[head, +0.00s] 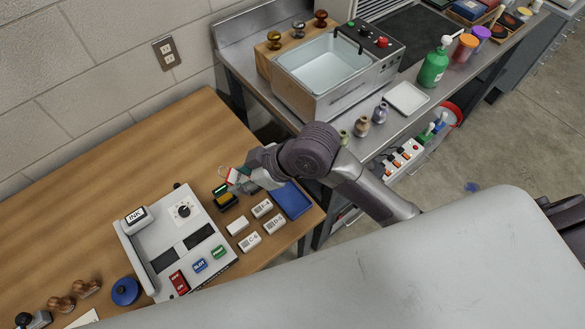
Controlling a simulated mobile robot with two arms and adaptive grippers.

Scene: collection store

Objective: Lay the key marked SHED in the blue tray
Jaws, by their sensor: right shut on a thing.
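My right gripper (240,181) is above the right part of the wooden table, its arm coming in from the right. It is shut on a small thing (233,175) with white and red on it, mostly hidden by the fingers. No lettering on it can be read, so I cannot tell whether it is the SHED key. The blue tray (294,203) lies on the table just right of the gripper, partly covered by my arm. Its visible part looks empty. My left gripper is not in view.
A grey device (158,246) with an INK label stands left of the tray. Several white labelled blocks (275,225) lie between them. A dark green and yellow block (224,197) is below the gripper. A metal bench (345,118) with a basin (326,67) stands behind.

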